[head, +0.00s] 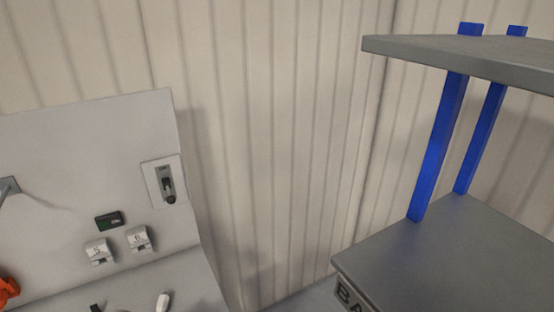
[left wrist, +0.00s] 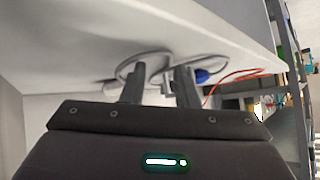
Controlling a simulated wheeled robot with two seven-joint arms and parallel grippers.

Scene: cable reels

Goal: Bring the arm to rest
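My left gripper (left wrist: 158,75) shows in the left wrist view, its two grey fingers apart with nothing clearly held between them. Behind the fingertips are pale rounded loops (left wrist: 205,60) against a white surface (left wrist: 60,50); I cannot tell whether the fingers touch them. Neither gripper shows in the head view, and my right gripper is in no view.
In the head view, a grey panel (head: 90,140) at left carries a lever switch (head: 168,185), a small dark box (head: 109,220) and two labelled grey blocks (head: 138,239). At right, a grey shelf (head: 470,60) stands on blue posts (head: 440,150) above a grey top (head: 450,255).

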